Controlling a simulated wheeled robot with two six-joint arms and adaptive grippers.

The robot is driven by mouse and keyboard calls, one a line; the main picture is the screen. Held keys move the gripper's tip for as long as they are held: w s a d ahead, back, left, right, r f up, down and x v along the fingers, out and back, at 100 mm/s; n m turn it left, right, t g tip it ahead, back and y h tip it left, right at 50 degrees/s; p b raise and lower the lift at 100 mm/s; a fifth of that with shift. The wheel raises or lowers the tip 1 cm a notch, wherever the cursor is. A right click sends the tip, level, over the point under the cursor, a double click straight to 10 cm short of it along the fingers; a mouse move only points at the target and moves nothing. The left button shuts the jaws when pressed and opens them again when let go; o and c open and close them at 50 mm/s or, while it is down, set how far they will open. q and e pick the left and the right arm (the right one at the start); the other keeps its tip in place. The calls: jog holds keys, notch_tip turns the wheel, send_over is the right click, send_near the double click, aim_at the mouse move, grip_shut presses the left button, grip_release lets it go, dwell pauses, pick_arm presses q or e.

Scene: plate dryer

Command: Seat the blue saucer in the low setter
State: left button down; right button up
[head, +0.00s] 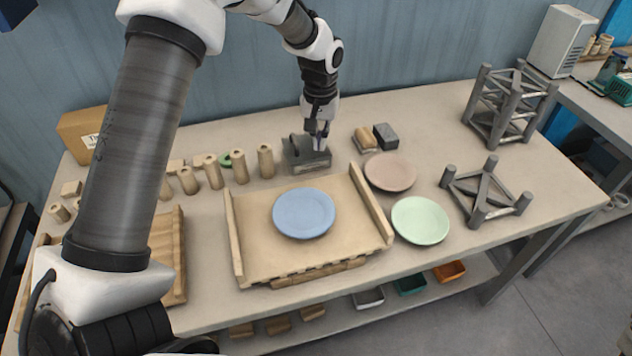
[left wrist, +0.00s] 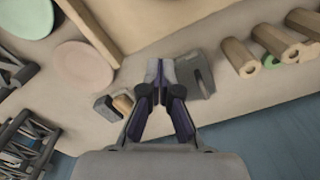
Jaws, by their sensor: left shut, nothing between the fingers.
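The blue saucer (head: 304,213) lies flat on the tan wooden tray (head: 262,264) in the middle of the table. My left gripper (head: 318,140) is shut and empty, behind the tray and beside a grey slotted block (head: 306,154). Its closed fingertips (left wrist: 159,74) show next to that block in the left wrist view. My right gripper is not in view.
A pink saucer (head: 390,172) and a green saucer (head: 420,220) lie between tray and low setter. A taller grey setter (head: 508,105) stands behind. Several wooden cylinders (head: 239,166) stand left of the slotted block. A small dark block (head: 386,136) lies right of the gripper.

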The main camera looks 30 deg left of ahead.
pick_arm(q)
notch_tip(320, 180, down, 9)
jog(key=shift+a+f+p, duration=0.1)
jog(key=shift+p, duration=1.15)
jog(key=s, duration=0.1)
jog(key=s+p, duration=0.1)
jog(key=s+d, duration=0.1)
jog(key=shift+f+p, duration=0.3)
jog(key=shift+p, duration=0.1)
jog(key=shift+s+d, duration=0.2)
jog(key=shift+s, duration=0.2)
jog(key=shift+w, duration=0.1)
jog(key=shift+f, duration=0.1)
